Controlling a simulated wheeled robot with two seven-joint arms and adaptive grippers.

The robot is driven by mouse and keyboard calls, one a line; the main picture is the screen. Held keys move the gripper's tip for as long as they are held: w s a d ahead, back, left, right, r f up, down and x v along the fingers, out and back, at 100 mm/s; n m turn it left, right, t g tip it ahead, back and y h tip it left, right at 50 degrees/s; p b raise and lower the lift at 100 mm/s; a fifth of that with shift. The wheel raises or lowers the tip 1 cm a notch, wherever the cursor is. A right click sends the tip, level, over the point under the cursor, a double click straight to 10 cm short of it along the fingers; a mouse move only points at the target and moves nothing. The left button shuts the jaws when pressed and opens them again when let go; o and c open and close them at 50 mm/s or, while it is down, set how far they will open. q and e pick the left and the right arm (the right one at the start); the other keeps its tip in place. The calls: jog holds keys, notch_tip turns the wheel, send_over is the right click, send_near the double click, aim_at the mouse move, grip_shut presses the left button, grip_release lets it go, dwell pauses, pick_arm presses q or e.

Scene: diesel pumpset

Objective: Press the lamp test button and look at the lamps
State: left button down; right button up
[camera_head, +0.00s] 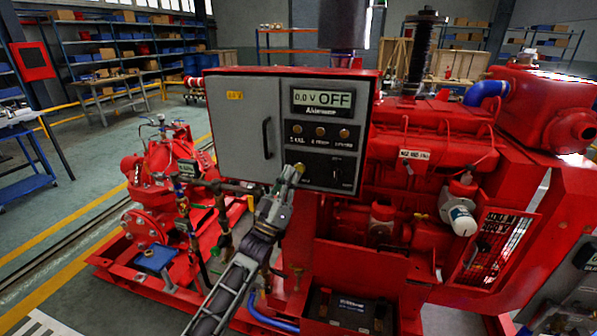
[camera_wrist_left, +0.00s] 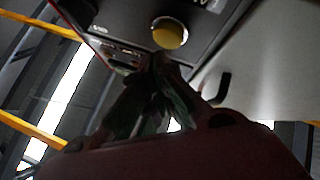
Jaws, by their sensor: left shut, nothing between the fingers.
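The grey control panel (camera_head: 240,120) on the red pumpset has a display (camera_head: 320,99) reading "0.0 V OFF". Below it is a row of three small amber-brown lamps (camera_head: 320,132); none looks brightly lit. My left gripper (camera_head: 291,176) is shut and empty, raised in front of the panel's lower edge, below the left lamp. A small yellow button (camera_head: 300,167) shows at its tips. In the left wrist view a round yellow button (camera_wrist_left: 169,33) sits just beyond the closed fingertips (camera_wrist_left: 158,62). I cannot tell whether they touch it. My right gripper is out of view.
A black door handle (camera_head: 267,138) sticks out at the panel's left, and shows in the wrist view (camera_wrist_left: 222,88). The red engine (camera_head: 440,140) stands close on the right. A red pump (camera_head: 160,180) with pipes stands lower left. Open floor lies beyond it.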

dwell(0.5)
pick_arm(q)
jog(key=shift+w, duration=0.1)
dwell(0.5)
jog(key=shift+w+d, duration=0.15)
jog(key=shift+w, duration=0.1)
dwell(0.3)
jog(key=shift+w+d+b, duration=0.1)
jog(key=shift+w+b, duration=0.35)
dwell(1.0)
jog(key=shift+s, duration=0.15)
jog(key=shift+s+a+p, duration=0.25)
jog(key=shift+s+p, duration=0.3)
jog(key=shift+s, duration=0.1)
dwell(0.4)
